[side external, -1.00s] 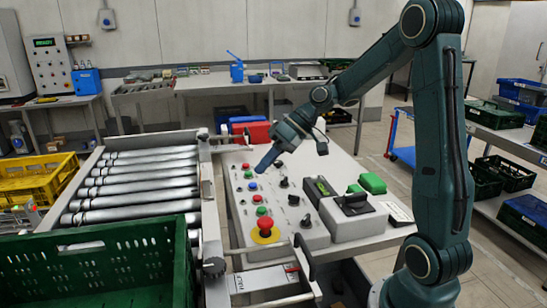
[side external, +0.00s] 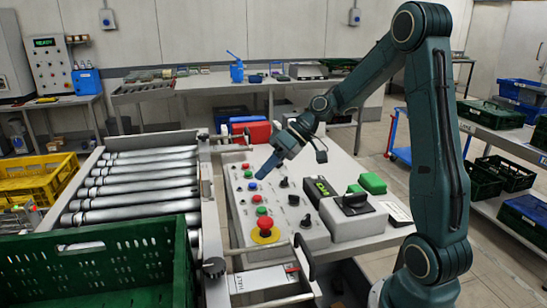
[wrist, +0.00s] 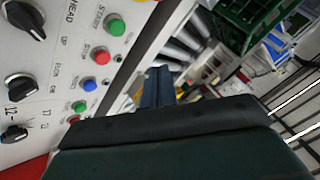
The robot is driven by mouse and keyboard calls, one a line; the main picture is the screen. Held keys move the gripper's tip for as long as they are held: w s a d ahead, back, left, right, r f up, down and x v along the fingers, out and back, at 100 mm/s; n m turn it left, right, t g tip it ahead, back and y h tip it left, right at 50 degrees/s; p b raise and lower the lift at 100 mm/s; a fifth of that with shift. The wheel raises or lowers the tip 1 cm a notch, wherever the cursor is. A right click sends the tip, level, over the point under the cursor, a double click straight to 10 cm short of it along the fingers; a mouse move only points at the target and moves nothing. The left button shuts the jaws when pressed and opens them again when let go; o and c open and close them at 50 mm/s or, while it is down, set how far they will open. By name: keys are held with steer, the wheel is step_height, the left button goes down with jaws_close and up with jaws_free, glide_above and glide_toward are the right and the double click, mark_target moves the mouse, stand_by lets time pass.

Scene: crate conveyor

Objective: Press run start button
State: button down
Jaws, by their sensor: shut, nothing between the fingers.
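The sloped control panel (side external: 285,215) carries a column of coloured buttons. In the side view a blue button (side external: 252,186) sits mid-column, with a green button (side external: 249,174) and a red button (side external: 246,166) beyond it. A nearer red button (side external: 256,199) and green button (side external: 261,210) lie toward the camera. The wrist view also shows the blue button (wrist: 90,84), far green button (wrist: 78,106) and near green button (wrist: 115,27). My gripper (side external: 259,177) is shut and empty, tips close to the blue button; contact cannot be told.
A red mushroom button (side external: 265,232) on a yellow base sits at the panel's near end. Black knobs (side external: 294,200) stand right of the buttons. A roller conveyor (side external: 135,185) and green crate (side external: 100,265) lie left. A grey box (side external: 352,220) with a black knob stands right.

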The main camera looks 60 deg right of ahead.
mark_target(266, 208)
steer(key=shift+f, duration=3.5)
steer(key=shift+f, duration=0.9)
stand_by(0.3)
steer(key=shift+r, duration=0.1)
stand_by(0.4)
steer(key=shift+r, duration=0.8)
steer(key=shift+r, duration=0.15)
steer(key=shift+r, duration=2.4)
